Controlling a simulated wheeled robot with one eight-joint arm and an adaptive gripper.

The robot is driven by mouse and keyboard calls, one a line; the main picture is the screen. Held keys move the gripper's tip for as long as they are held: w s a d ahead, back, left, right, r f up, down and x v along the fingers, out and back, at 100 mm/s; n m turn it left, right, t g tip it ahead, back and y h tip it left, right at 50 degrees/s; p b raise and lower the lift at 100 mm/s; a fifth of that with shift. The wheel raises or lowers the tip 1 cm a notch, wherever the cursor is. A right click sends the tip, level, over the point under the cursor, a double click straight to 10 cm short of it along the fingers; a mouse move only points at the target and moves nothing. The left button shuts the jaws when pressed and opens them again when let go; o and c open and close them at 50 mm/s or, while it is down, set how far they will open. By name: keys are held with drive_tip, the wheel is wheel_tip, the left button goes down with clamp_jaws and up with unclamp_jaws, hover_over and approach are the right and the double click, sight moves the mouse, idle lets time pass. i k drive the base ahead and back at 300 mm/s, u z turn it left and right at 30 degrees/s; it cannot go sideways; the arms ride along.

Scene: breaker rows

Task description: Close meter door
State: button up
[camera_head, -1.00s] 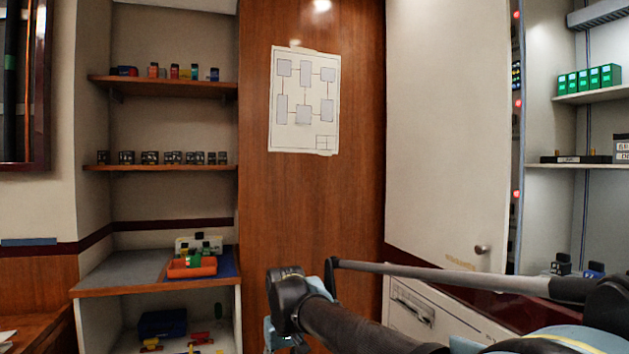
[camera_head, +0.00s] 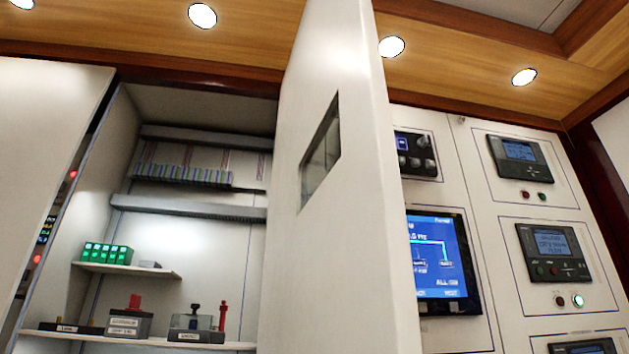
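A tall white door (camera_head: 345,240) with a small slanted window (camera_head: 320,150) stands swung out from an open cabinet (camera_head: 200,100) in the head view. It is open, and the cabinet's inside shows to its left. I cannot tell for certain that this is the meter door. A second white door panel (camera_head: 45,130) stands at the far left of the cabinet. No handle shows on either panel. My gripper is not in view.
Inside the cabinet, shelves hold green blocks (camera_head: 105,254), a grey box with a red top (camera_head: 130,318) and a clear-sided box (camera_head: 197,325). Right of the door, a wall panel carries a blue screen (camera_head: 440,262) and several meters (camera_head: 553,252). Ceiling lights run above.

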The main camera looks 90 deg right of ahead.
sight(338, 278)
drive_tip(key=z, duration=0.35)
drive_tip(key=k, duration=1.25)
drive_tip(key=u, duration=0.75)
drive_tip(key=k, duration=1)
drive_tip(key=u, duration=1.3)
